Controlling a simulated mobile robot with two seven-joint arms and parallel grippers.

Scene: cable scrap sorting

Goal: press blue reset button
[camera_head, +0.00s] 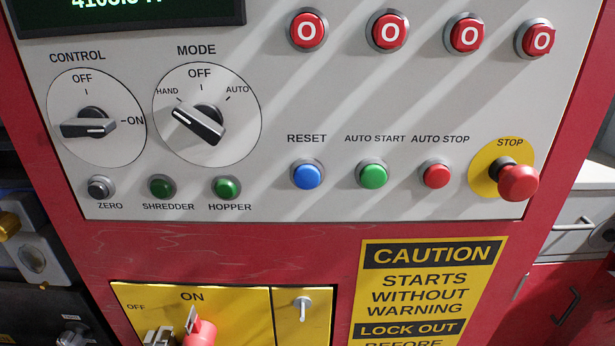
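The blue reset button (307,174) sits in a metal ring on the grey control panel (330,100), under the printed word RESET. It faces me and nothing covers it. Neither of my grippers shows in the head view.
A green auto start button (374,174) and a red auto stop button (436,174) are to its right. A red STOP knob (518,183) sticks out farther right. The control (89,128) and mode (200,122) selectors are to the left. A yellow lockout box (235,310) is below.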

